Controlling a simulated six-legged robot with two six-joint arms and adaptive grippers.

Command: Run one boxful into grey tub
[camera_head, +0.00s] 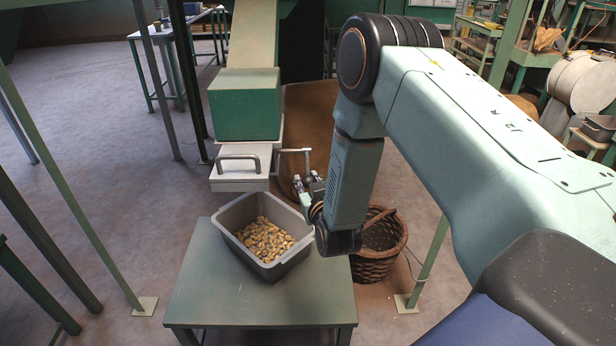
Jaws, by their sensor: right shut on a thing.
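The grey tub (233,218) stands on a green table, tilted in the picture, with a heap of brown nuts (265,240) inside. My own wrist partly hides the fingers and the tub's right corner. My left gripper is not in view.
The green table (262,303) has bare room in front of the tub. A wicker basket (378,258) stands on the floor to its right. Green frame posts (70,190) rise at the left. A pale chute (252,35) leads down to the green box.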

